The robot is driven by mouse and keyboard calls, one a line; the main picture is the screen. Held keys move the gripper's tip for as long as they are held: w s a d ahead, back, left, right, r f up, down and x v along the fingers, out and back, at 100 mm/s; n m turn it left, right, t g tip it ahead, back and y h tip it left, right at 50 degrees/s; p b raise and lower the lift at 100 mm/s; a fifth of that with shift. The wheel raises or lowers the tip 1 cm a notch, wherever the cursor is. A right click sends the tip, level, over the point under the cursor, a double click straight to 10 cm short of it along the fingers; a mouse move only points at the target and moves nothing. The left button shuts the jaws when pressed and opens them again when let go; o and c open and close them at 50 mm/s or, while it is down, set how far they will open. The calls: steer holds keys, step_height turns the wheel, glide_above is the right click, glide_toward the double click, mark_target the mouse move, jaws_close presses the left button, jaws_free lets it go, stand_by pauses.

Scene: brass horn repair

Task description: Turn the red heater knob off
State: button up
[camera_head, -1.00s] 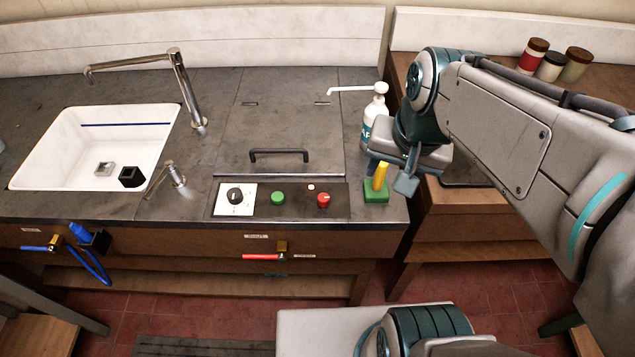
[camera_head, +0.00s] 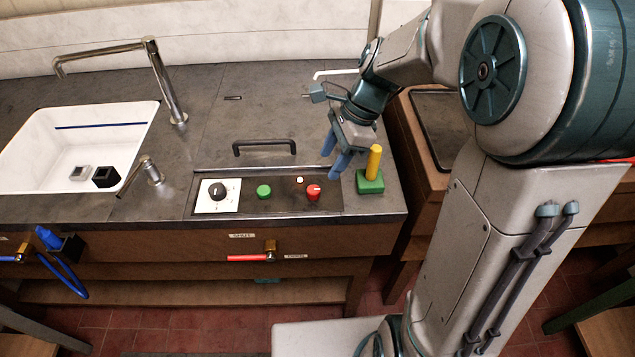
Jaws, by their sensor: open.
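The red heater knob (camera_head: 313,192) is at the right of the dark control panel (camera_head: 290,204) on the bench front. A small light-coloured dot (camera_head: 300,180) sits just above and left of it. My gripper (camera_head: 334,175) hangs just above and right of the red knob, with its blue fingers pointing down. The fingers are apart and empty, and they do not appear to touch the knob. The knob's exact pointer angle is too small to read.
A green button (camera_head: 264,192) and a black dial (camera_head: 218,190) on a white plate share the panel. A green block with a yellow post (camera_head: 371,182) stands close right of my gripper.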

mark_target(315, 189)
steer(key=x, duration=0.8)
steer(key=shift+f, duration=0.35)
steer(key=c, duration=1)
